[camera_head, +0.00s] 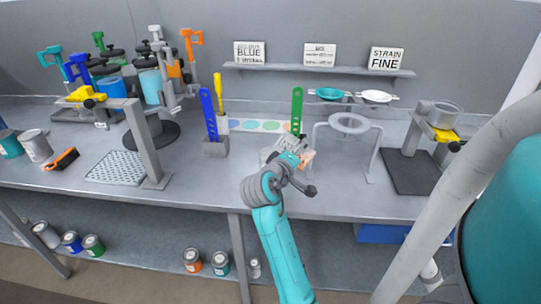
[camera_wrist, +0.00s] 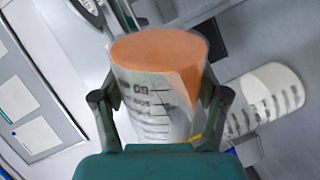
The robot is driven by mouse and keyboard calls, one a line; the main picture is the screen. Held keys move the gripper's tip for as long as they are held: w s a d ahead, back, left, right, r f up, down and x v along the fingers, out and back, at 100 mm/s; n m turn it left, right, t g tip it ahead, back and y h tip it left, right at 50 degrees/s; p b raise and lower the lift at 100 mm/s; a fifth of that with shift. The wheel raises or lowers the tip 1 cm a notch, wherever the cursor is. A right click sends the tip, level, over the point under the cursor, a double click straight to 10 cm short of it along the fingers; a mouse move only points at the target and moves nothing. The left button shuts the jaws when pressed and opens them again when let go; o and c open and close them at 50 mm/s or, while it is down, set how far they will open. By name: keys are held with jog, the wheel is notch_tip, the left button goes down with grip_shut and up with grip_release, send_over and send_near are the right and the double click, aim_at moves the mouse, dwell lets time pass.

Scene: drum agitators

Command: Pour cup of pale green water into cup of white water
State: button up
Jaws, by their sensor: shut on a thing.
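My gripper (camera_wrist: 163,112) is shut on a clear graduated cup (camera_wrist: 150,105), one finger on each side of it. In the wrist view its top face is orange, and an orange wedge runs down one side; I see no pale green in it. A second graduated cup (camera_wrist: 262,98) with whitish contents is just to the right, partly hidden behind my right finger. In the head view my gripper (camera_head: 290,158) is over the middle of the bench; the cups there are small and mostly hidden by it, with an orange patch beside it.
A grey ring stand (camera_head: 349,123) stands right of my gripper. A holder with a blue strip (camera_head: 208,115) and a green strip (camera_head: 297,110) stand behind. Drum agitators with colored clamps crowd the left. The bench front is mostly clear.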

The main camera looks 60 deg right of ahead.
aim_at(288, 148)
jog(key=shift+n, duration=0.3)
jog(key=shift+w+r+n+g, duration=0.3)
jog(key=shift+w+r+n, duration=0.2)
jog(key=shift+w+n, duration=0.2)
dwell(0.8)
jog(key=shift+w+r+n+g+p, duration=0.25)
jog(key=shift+r+n, duration=0.15)
jog(key=shift+n, duration=0.1)
jog(key=shift+w+r+n+g+p, duration=0.1)
jog(key=shift+r+n+g+p, duration=0.1)
jog(key=shift+r+n, duration=0.25)
dwell(1.4)
